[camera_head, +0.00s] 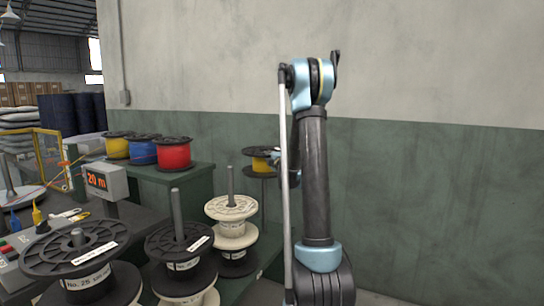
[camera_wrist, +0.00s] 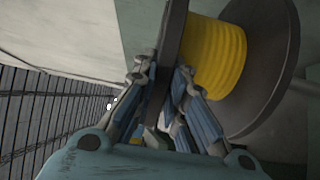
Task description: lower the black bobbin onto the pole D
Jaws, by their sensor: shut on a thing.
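A black bobbin wound with yellow (camera_head: 261,164) hangs level at the back, left of my upright arm in the head view. My gripper (camera_head: 281,155) is at its right side, partly hidden behind my arm. In the wrist view my gripper (camera_wrist: 164,75) is shut on one dark flange of the bobbin, and the yellow winding (camera_wrist: 216,55) and the other flange (camera_wrist: 280,75) show to the right. A thin grey pole (camera_head: 263,191) stands directly below the bobbin in the head view. No letter shows on it, and whether its tip enters the bobbin's hole cannot be told.
Cream spools (camera_head: 231,207) are stacked on a pole just left of and nearer than the bobbin. Black spools (camera_head: 180,240) and a larger black spool (camera_head: 75,248) stand on poles further left. Red (camera_head: 174,154), blue and yellow spools sit on a green shelf.

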